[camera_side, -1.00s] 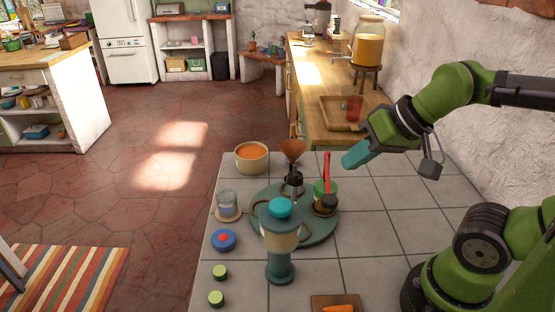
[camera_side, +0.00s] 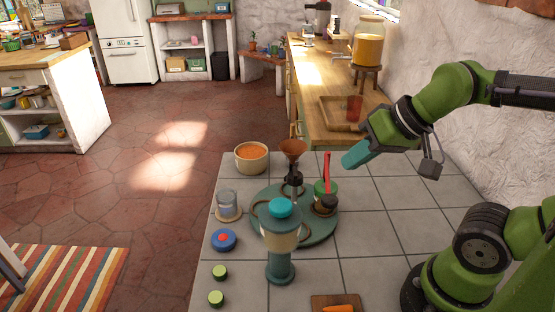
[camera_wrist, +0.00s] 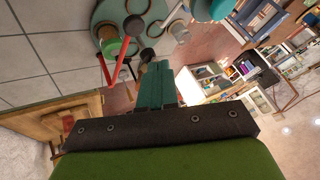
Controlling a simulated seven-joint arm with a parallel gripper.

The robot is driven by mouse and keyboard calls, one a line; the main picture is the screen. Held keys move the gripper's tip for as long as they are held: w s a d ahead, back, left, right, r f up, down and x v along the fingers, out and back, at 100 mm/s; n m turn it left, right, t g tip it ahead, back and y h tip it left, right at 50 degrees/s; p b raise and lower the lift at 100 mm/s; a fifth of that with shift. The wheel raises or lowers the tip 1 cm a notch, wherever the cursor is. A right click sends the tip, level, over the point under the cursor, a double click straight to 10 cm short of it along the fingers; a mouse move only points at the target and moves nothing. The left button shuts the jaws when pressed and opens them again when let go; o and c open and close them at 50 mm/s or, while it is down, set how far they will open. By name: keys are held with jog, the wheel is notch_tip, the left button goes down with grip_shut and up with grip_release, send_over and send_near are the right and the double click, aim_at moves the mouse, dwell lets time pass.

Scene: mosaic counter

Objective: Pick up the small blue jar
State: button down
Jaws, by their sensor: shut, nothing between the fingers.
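A small round blue jar (camera_side: 223,240) with a red patch on top stands near the left edge of the tiled counter in the side view. I cannot make it out in the wrist view. My gripper (camera_side: 348,163) hangs in the air over the far right of the counter, well to the right of the blue jar and higher. Its teal fingers are together and empty. They also show closed in the wrist view (camera_wrist: 155,68).
A round teal tray (camera_side: 318,233) holds a green pot with a red handle and a copper funnel. A teal-lidded blender (camera_side: 281,240) stands before it. An orange-filled bowl (camera_side: 251,158), glass (camera_side: 228,204) and green slices (camera_side: 219,272) are nearby. Tiles at right are mostly clear.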

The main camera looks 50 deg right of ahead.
jog(key=shift+c, duration=1.4)
grip_release()
jog(key=n+g+h, duration=0.1)
jog(key=g+h, duration=0.2)
send_near(226, 199)
jog(key=shift+s+a+f, duration=0.1)
jog(key=shift+a+f, duration=0.15)
jog(key=shift+f, duration=0.8)
jog(key=shift+x, duration=3.1)
